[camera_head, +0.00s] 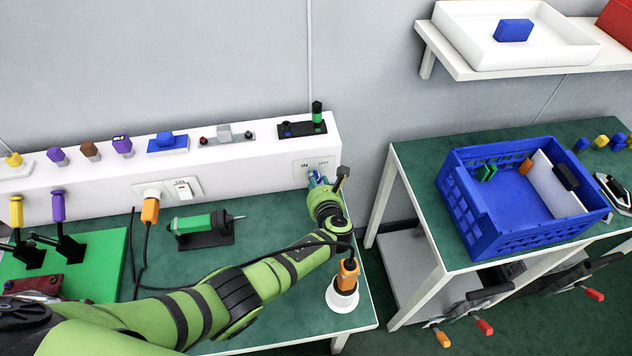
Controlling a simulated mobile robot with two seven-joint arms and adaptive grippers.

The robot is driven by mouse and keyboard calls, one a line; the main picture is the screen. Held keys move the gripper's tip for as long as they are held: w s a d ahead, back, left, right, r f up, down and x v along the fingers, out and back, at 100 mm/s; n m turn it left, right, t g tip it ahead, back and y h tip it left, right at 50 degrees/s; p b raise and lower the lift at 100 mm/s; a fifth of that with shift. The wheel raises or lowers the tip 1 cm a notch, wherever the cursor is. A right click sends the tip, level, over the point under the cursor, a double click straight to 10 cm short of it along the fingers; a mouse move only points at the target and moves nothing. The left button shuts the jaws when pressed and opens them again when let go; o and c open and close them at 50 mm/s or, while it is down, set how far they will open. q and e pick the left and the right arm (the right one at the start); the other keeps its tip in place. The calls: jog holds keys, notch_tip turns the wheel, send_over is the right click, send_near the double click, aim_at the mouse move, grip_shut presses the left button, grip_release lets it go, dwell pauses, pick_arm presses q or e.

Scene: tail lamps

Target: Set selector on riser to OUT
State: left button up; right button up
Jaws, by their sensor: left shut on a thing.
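The riser (236,168) is a long white box along the back of the left bench. A pale selector plate (302,174) is on its front face near the right end, with small lettering that seems to read IN at its left; the rest is too small to read. My left gripper (317,179) is at the right part of this plate, shut on the selector's knob, as far as I can tell. The gripper and wrist cover the knob, so its pointing direction cannot be read. My right gripper is not in view.
Coloured knobs and small boxes line the riser top, including a black block with a green lever (317,112). A socket with an orange plug (150,210), a green tool (203,226) and an orange-handled item in a white holder (346,281) are nearby. A blue crate (478,213) stands right.

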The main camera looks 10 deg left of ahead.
pick_arm(q)
jog(key=shift+s+d+f, duration=0.25)
jog(key=shift+d+f, duration=0.05)
jog(key=shift+f, duration=0.05)
jog(key=o, duration=1.1)
jog(key=shift+w+a+r, duration=0.1)
jog(key=shift+w+r, duration=0.1)
jog(key=shift+r, duration=0.35)
notch_tip(320, 180, up, 9)
jog(key=shift+r, duration=0.1)
